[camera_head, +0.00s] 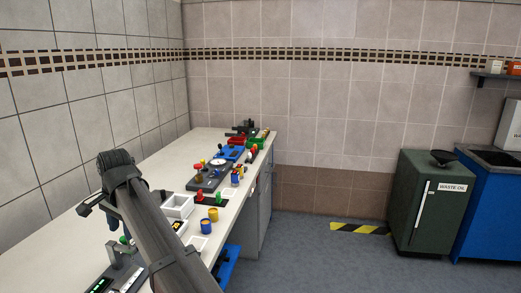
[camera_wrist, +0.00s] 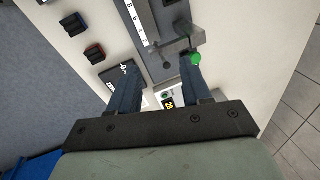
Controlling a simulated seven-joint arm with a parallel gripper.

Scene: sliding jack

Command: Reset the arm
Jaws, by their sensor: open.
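My gripper (camera_wrist: 158,72) is open in the wrist view, its two dark blue fingers apart and nothing held between them. It hangs above a grey device with a numbered scale (camera_wrist: 172,68). A green knob (camera_wrist: 194,59) on this device shows near the right fingertip; I cannot tell whether they touch. In the head view, my arm reaches up from the bottom over the bench, and one blue finger (camera_head: 112,223) shows left of it. A grey device with a green knob (camera_head: 124,268) stands below; my arm partly hides that area.
The white bench (camera_head: 60,252) carries a white tray (camera_head: 178,206), a grey panel with red knobs (camera_head: 205,179), yellow and blue cylinders, and coloured bins farther back. A tiled wall stands behind. A green waste oil cabinet (camera_head: 428,205) is at right.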

